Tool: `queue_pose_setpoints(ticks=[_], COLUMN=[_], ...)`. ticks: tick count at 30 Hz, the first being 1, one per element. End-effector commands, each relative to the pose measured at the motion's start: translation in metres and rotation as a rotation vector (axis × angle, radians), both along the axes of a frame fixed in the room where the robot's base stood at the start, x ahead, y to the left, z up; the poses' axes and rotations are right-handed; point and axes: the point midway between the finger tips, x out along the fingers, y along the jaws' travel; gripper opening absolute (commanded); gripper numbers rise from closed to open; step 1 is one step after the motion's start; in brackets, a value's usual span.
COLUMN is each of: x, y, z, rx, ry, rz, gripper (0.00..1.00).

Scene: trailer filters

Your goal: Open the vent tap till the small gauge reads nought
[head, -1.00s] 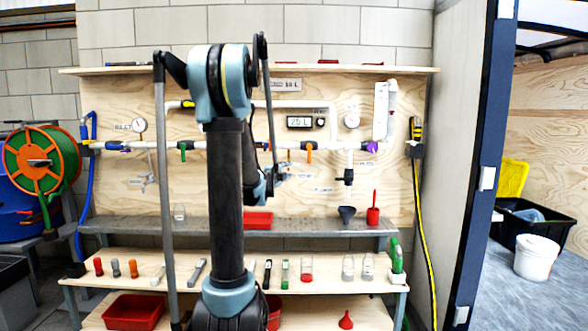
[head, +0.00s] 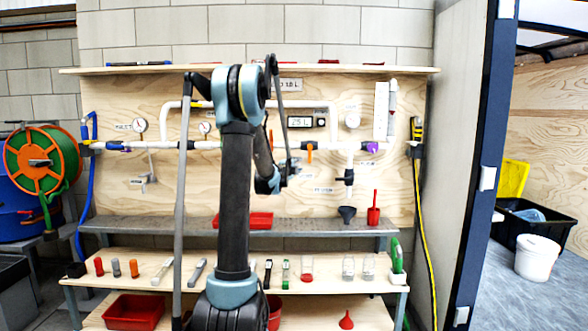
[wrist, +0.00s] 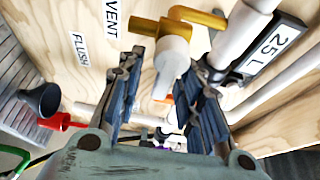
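In the wrist view a mustard-coloured tap handle with a white round body (wrist: 172,52) stands out from the board near the VENT label (wrist: 110,18). My gripper (wrist: 167,68) is open, with one finger on each side of the white body. I cannot tell whether either finger touches it. In the head view my gripper (head: 290,170) is in front of the board, below the white pipe, and hides what is behind it. Round gauges show at the upper right (head: 352,119), at the left (head: 139,125) and beside my arm (head: 205,127). Their readings are too small to read.
An orange tap handle (head: 309,152) hangs from the pipe right of my gripper. A red tray (head: 245,219) lies there too.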

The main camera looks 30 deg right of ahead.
Motion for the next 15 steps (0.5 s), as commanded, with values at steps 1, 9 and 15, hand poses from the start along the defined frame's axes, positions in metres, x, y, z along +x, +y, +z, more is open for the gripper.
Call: queue_pose_setpoints(ticks=[1, 9, 15], x=[0.0001, -0.0007, -0.0013], y=[-0.0004, -0.001, -0.0013], z=[0.0, 0.0, -0.0003], rx=[0.0, 0.0, 0.0], ry=[0.0, 0.0, 0.0], rz=[0.0, -0.001, -0.002], gripper=[0.33, 0.13, 0.0])
